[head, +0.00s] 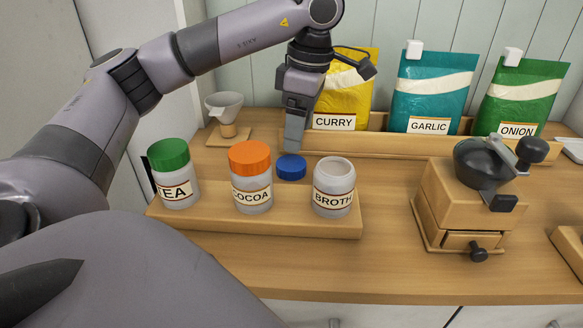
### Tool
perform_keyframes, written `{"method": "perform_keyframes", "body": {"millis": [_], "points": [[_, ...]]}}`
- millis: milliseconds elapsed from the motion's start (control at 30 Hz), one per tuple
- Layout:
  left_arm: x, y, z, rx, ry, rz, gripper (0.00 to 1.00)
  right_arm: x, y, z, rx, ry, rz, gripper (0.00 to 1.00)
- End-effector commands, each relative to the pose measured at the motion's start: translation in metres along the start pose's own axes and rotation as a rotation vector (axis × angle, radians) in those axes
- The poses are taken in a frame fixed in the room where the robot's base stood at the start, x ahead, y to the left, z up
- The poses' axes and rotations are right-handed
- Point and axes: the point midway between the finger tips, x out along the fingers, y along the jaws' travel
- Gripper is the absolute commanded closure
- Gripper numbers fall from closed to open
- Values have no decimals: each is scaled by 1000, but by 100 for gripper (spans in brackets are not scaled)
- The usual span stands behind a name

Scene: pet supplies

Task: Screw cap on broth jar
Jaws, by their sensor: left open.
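The broth jar (333,188) stands upright and uncapped at the right end of a low wooden tray (290,221). A blue cap (291,167) lies flat behind the tray, between the cocoa jar and the broth jar. My left gripper (294,148) comes down from above, its tips just above or at the blue cap's far side. It is open, and I cannot tell if it touches the cap. One finger largely hides the other. My right gripper is not in view.
The tea jar (173,174) with a green cap and the cocoa jar (251,178) with an orange cap share the tray. Curry (343,95), garlic (431,93) and onion (518,97) bags stand behind. A grinder (463,205) stands right; a funnel (225,105) stands back left.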

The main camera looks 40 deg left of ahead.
Motion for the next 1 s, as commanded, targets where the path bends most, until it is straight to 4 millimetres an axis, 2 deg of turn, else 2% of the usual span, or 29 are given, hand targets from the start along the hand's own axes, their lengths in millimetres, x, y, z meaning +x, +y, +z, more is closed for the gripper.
{"method": "perform_keyframes", "body": {"millis": [267,567,800,1000], "points": [[20,0,-1,0,0,-1,26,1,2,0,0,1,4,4],[23,0,-1,0,1,-1,26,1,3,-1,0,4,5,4],[58,1,-6,-1,2,-2,26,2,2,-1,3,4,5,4],[72,1,-5,-1,0,0,26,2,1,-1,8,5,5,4]]}}
